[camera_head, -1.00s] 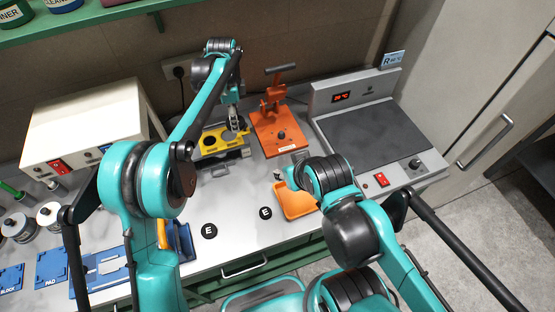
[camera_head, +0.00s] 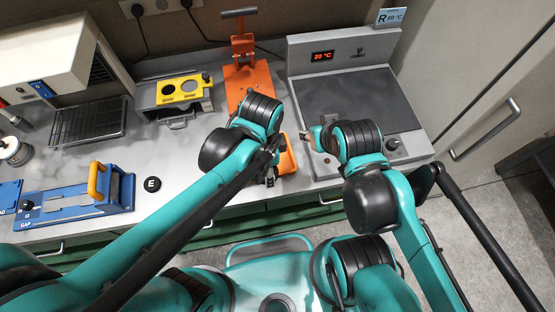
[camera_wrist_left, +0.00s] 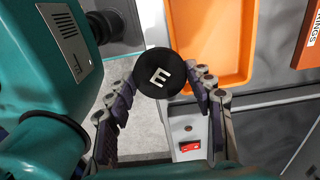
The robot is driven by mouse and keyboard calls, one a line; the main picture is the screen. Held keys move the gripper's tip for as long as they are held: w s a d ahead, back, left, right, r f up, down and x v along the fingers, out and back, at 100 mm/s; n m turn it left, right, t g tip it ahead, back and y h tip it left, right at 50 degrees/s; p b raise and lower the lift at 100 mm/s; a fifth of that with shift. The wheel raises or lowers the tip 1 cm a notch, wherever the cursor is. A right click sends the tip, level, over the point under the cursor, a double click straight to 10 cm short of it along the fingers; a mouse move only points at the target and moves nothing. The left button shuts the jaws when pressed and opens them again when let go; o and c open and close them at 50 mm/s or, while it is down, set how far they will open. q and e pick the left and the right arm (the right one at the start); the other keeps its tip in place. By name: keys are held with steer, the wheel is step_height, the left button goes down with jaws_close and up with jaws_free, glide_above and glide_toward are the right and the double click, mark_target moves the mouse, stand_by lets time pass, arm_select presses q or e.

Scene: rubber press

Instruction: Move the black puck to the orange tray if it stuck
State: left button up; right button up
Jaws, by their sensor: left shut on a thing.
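A black puck (camera_wrist_left: 158,73) marked E sits between the fingers of my left gripper (camera_wrist_left: 162,88) in the left wrist view, and the gripper is shut on it. In the head view my left gripper (camera_head: 270,174) is low at the counter's front, beside the orange tray (camera_head: 288,160), which my arm partly covers. The tray (camera_wrist_left: 208,38) also shows behind and right of the puck in the wrist view. Another black puck (camera_head: 152,184) marked E lies on the counter right of the blue fixture. My right gripper (camera_head: 309,141) is near the hot plate's left edge; its fingers are unclear.
The orange press (camera_head: 247,75) stands behind my left wrist. A yellow-topped block (camera_head: 183,91) with round holes is at its left. The hot plate (camera_head: 362,105) reads 20 °C at the right. A blue fixture (camera_head: 75,202) with an orange handle is at the front left.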

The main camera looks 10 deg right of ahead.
arm_select(q)
steer(key=shift+a+f, duration=0.2)
steer(key=shift+f, duration=0.2)
steer(key=w+a+f+b, duration=0.1)
steer(key=w+a+f, duration=0.1)
steer(key=w, duration=0.1)
steer(key=w+a+f+b, duration=0.1)
steer(key=w+a+f, duration=0.1)
steer(key=w, duration=0.1)
steer(key=w+a+f+b, duration=0.1)
steer(key=w+f, duration=0.1)
steer(key=w, duration=0.1)
steer(key=shift+w+a+f, duration=0.25)
steer(key=shift+a+f, duration=0.15)
steer(key=shift+f+b, duration=0.9)
steer(key=shift+f, duration=1)
steer(key=shift+f, duration=0.15)
steer(key=o, duration=1.3)
steer(key=shift+c, duration=0.2)
